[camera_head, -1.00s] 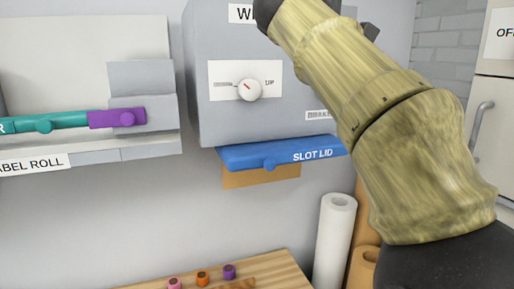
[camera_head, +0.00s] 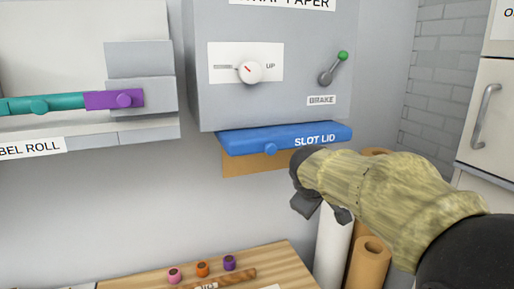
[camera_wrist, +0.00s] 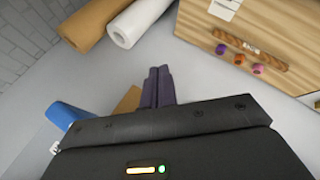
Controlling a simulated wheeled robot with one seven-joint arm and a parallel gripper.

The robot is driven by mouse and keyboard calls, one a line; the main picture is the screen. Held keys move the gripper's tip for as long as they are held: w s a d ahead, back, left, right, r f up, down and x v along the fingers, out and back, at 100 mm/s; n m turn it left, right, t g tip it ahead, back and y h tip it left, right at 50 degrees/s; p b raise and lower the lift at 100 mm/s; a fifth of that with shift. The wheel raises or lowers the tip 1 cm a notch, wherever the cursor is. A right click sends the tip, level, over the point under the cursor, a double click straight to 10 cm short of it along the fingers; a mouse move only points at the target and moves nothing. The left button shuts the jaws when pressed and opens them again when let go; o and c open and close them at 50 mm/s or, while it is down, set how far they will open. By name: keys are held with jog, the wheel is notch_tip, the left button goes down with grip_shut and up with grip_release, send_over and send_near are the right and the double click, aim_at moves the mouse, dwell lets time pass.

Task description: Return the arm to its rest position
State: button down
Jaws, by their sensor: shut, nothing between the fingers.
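My gripper (camera_head: 305,206) hangs in front of the wall, just below the right part of the blue slot lid (camera_head: 255,139), at the end of my arm that reaches in from the right. In the wrist view its two dark fingers (camera_wrist: 158,86) are pressed together and empty. They point toward the pale floor or wall area between the paper rolls and the wooden table. No object is held. The slot lid also shows at the left of the wrist view (camera_wrist: 66,116).
The grey wrap paper machine (camera_head: 290,105) has a dial (camera_head: 249,71) and a green-tipped brake lever (camera_head: 335,68). Brown (camera_head: 369,262) and white (camera_head: 329,250) rolls stand behind my arm. A wooden table (camera_head: 265,258) with small coloured pieces is below. Label roll unit (camera_head: 140,60) is left.

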jog(key=s+f+m+g+y+b, duration=0.1)
jog(key=s+f+m, duration=0.3)
jog(key=s+f, duration=0.6)
jog(key=s+d+f+m+g+y+b, duration=0.1)
jog(key=s+f+m+g, duration=0.3)
jog(key=s+f, duration=0.6)
notch_tip(320, 180, down, 5)
jog(key=shift+s+d+f+m+y, duration=0.1)
jog(key=shift+s+d+m+y, duration=0.1)
jog(key=shift+m+y, duration=0.2)
